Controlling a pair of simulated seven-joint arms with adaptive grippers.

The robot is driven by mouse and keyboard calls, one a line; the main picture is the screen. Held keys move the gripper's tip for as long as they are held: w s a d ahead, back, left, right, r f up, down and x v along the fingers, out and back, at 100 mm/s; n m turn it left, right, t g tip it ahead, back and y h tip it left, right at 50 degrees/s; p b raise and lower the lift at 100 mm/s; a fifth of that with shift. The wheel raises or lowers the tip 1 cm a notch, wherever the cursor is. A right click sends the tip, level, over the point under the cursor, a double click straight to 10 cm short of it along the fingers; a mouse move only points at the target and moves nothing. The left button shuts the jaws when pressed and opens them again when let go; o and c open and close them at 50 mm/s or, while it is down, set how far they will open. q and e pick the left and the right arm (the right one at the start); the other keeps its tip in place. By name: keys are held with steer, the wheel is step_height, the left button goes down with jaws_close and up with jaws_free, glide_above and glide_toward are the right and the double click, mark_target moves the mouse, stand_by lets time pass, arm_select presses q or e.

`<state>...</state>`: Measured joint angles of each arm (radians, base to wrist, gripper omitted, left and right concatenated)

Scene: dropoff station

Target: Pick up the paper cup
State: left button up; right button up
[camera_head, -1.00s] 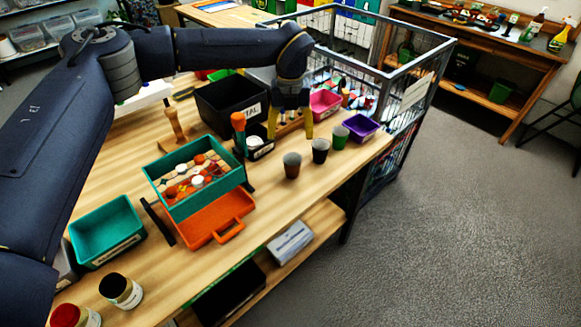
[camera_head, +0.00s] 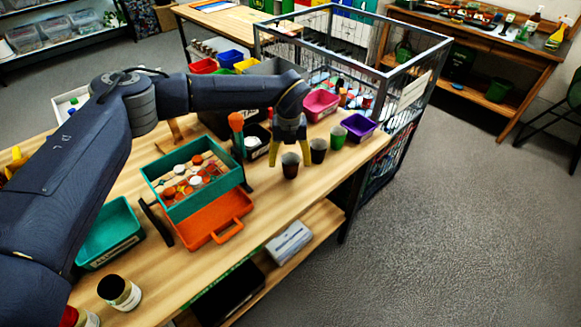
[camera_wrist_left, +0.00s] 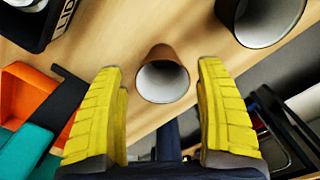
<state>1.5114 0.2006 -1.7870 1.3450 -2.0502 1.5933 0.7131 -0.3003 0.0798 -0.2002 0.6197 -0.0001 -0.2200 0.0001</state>
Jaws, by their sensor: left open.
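Three cups stand upright in a row near the table's front edge. The nearest is a brownish paper cup (camera_head: 290,170), then a dark cup (camera_head: 318,156) and a green cup (camera_head: 338,138). My left gripper (camera_head: 290,163) is open, its yellow fingers pointing down just behind and above the brown cup. In the left wrist view the brown cup (camera_wrist_left: 161,54) lies ahead, between and slightly beyond the open fingertips (camera_wrist_left: 160,68), with no visible contact. A second cup (camera_wrist_left: 240,28), probably the dark one, is at the upper right. My right gripper is not in view.
A purple bin (camera_head: 359,128) and a pink bin (camera_head: 321,104) are behind the cups. A black container (camera_head: 258,148) is left of the gripper. A teal tray (camera_head: 180,206) and an orange tray (camera_head: 218,226) lie further left. A wire cage (camera_head: 420,85) stands behind right.

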mark_target(291, 168)
arm_select(q)
step_height(291, 168, down, 4)
steer(key=shift+d+f, duration=0.15)
steer(key=c, duration=1.1)
